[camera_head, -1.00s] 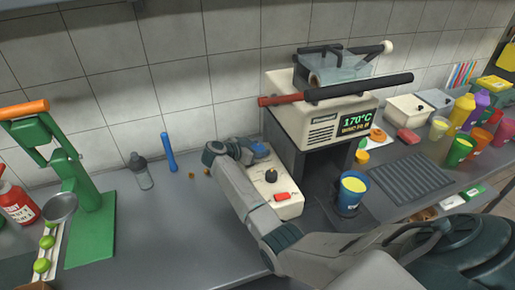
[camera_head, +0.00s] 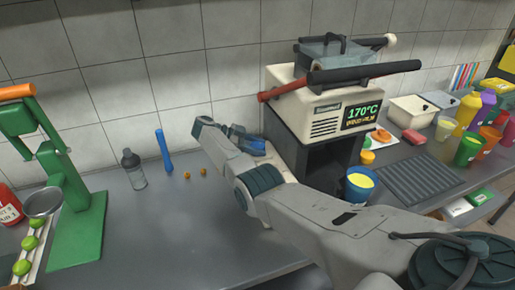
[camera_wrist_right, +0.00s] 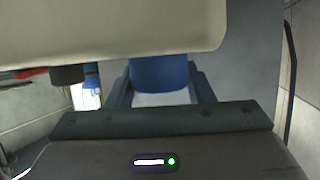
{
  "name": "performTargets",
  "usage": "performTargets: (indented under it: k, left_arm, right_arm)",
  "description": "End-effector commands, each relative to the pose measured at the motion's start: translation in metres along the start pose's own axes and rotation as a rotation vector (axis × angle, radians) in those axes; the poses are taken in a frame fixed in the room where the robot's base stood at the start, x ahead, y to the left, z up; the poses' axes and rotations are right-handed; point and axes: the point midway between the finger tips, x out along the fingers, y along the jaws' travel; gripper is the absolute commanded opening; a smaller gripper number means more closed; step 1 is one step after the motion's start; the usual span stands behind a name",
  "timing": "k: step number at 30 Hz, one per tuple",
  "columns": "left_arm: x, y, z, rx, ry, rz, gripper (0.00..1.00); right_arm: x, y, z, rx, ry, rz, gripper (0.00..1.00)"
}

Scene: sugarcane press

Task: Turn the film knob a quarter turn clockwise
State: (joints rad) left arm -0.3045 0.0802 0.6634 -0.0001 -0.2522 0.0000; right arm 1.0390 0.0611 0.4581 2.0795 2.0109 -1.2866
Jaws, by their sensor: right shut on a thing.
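My right gripper (camera_wrist_right: 160,96) is shut on the blue film knob (camera_wrist_right: 160,74). In the right wrist view the knob sits between the two fingers, below a pale cream surface that fills the top of the picture. In the head view my right arm reaches in from the lower right, and my right gripper (camera_head: 238,134) is at the left of the sealing machine (camera_head: 305,85). My wrist and forearm hide the small cream control box there. The machine's display (camera_head: 362,113) reads 170°C; its smaller line is hard to read. My left gripper is not in view.
A blue cup with yellow content (camera_head: 359,186) stands at the machine's front opening. A clear bottle (camera_head: 133,170) and a blue stick (camera_head: 164,151) stand left of my arm. A green press (camera_head: 75,215) is at the far left.

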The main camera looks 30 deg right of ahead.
Motion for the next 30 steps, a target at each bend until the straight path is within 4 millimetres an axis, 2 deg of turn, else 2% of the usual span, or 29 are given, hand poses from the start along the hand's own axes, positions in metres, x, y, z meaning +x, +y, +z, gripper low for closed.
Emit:
performTargets:
  k: [7, 27, 28, 30]
  left_arm:
    - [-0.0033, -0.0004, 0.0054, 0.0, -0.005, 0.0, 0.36]
    - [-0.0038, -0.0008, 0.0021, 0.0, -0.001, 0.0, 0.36]
    - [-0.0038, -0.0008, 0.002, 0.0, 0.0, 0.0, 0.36]
    - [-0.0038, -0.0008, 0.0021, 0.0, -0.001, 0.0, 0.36]
  right_arm:
    - [-0.0013, -0.0011, -0.003, 0.025, -0.002, 0.05, 0.25]
    - [-0.0003, 0.0017, -0.0035, 0.039, 0.001, 0.08, 0.25]
    - [-0.0002, 0.0018, -0.0035, 0.039, 0.001, 0.08, 0.5]
    - [-0.0002, 0.0018, -0.0034, 0.039, 0.001, 0.081, 0.63]
